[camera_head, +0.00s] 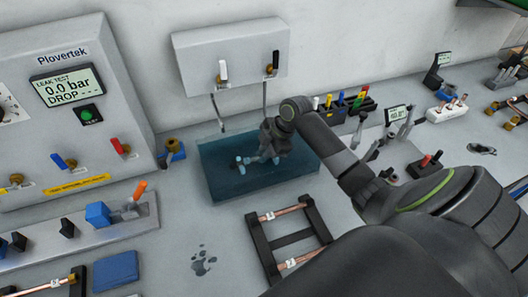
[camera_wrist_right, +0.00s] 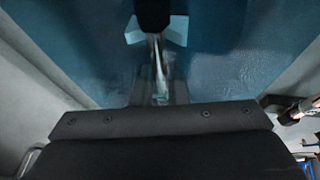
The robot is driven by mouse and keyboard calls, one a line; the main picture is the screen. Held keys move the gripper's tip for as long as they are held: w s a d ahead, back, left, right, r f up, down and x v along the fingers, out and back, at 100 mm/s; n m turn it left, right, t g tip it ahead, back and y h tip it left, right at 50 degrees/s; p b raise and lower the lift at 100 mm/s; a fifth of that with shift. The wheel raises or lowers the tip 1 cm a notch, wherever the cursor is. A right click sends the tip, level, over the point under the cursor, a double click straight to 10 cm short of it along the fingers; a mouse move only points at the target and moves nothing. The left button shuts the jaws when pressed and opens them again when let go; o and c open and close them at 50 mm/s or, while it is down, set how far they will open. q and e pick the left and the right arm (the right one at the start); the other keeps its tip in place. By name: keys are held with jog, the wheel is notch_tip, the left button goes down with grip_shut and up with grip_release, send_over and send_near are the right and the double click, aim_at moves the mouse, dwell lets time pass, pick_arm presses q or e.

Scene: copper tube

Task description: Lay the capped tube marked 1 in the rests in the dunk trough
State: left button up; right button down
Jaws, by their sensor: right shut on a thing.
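The dunk trough (camera_head: 225,188) holds dark blue water, with pale blue rests (camera_head: 240,161) showing through it. My right gripper (camera_head: 264,152) reaches down into the trough from the right and is shut on a thin, shiny tube, seen in the right wrist view (camera_wrist_right: 158,68). In that view the tube lies close to a pale blue rest (camera_wrist_right: 178,31), below a dark part at the top. Whether it touches the rests cannot be told, and its number is hidden. My left gripper is not in view.
A black rack (camera_head: 262,248) with copper tubes carrying white tags stands in front of the trough. A grey wall panel (camera_head: 230,50) with valves hangs behind it. The leak test cabinet (camera_head: 60,110) stands left. Tools and small fixtures crowd the bench at right.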

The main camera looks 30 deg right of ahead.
jog(key=shift+f, duration=0.1)
jog(key=c, duration=1.3)
grip_release()
jog(key=shift+c, duration=0.2)
jog(key=b+v, duration=0.2)
jog(key=v, duration=1.5)
jog(key=shift+b, duration=0.4)
jog(key=shift+d+r, duration=0.1)
jog(key=shift+r, duration=0.2)
